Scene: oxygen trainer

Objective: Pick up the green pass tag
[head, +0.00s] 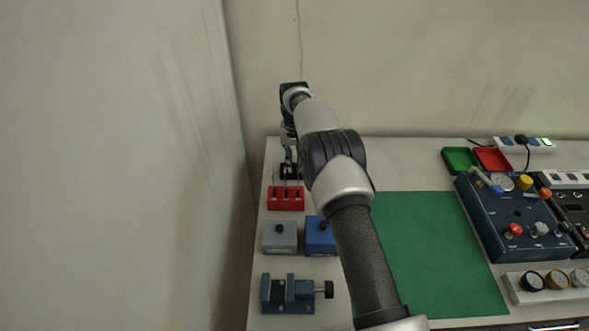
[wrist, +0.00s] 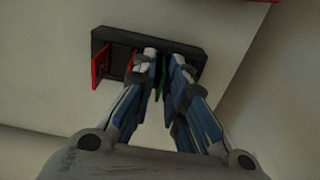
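The green pass tag (wrist: 166,72) shows as a thin dark green strip in the wrist view, standing at a black holder (wrist: 193,44). My gripper (wrist: 164,59) has its fingertips on either side of the tag, with a narrow gap between them. The fingers look open, and I see no clear contact with the tag. The fingers hide much of the tag and the holder's middle. In the head view my gripper (head: 289,155) points down over the table's far left corner; the tag cannot be made out there.
A red tag (wrist: 101,66) stands at the holder's left end. In the head view, a red rack (head: 286,198) with upright tools stands just in front of my gripper. Grey (head: 279,238) and blue (head: 319,239) boxes and a vise (head: 288,293) lie nearer. The green mat (head: 435,255) is clear.

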